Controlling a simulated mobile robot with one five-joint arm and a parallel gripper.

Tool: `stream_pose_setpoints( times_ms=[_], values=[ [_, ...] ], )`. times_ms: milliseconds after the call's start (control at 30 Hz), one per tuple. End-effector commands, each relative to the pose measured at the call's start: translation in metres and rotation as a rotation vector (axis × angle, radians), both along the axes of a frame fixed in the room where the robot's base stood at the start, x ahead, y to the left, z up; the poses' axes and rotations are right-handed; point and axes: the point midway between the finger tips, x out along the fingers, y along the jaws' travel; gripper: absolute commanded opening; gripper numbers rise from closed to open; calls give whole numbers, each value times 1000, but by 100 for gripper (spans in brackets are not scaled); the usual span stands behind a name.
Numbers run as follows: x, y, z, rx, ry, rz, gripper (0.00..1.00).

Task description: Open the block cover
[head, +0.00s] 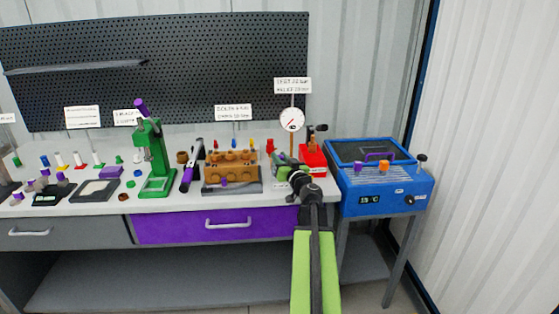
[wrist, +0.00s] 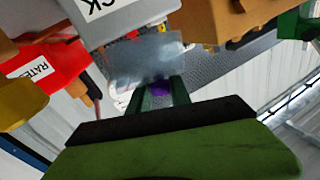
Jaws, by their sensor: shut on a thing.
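A grey block (wrist: 125,18) with a label partly reading "CK" is at the top of the wrist view. A clear, see-through cover (wrist: 140,58) shows beside it, with small red and yellow things partly visible near its upper edge. My gripper (wrist: 160,90) has its dark green fingers shut on a small purple knob (wrist: 161,87) at the cover's edge. How far the cover is tilted I cannot tell. In the head view my gripper (head: 300,178) is over the bench's right end, and my arm hides most of the block.
A red box (head: 313,158) stands close beside the gripper. A blue bath unit (head: 378,180) is to the right, a round gauge (head: 291,119) behind. A brown pump block (head: 230,172) and green press (head: 155,160) stand left. The purple drawer (head: 215,225) is shut.

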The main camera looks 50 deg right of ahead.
Motion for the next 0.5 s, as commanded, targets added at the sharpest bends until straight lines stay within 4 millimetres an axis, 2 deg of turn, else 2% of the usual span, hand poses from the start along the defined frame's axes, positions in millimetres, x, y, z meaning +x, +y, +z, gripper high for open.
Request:
stream_pose_setpoints(
  times_ms=[500],
  values=[
    [-19,-19,8,244,-205,-3,0]
  ],
)
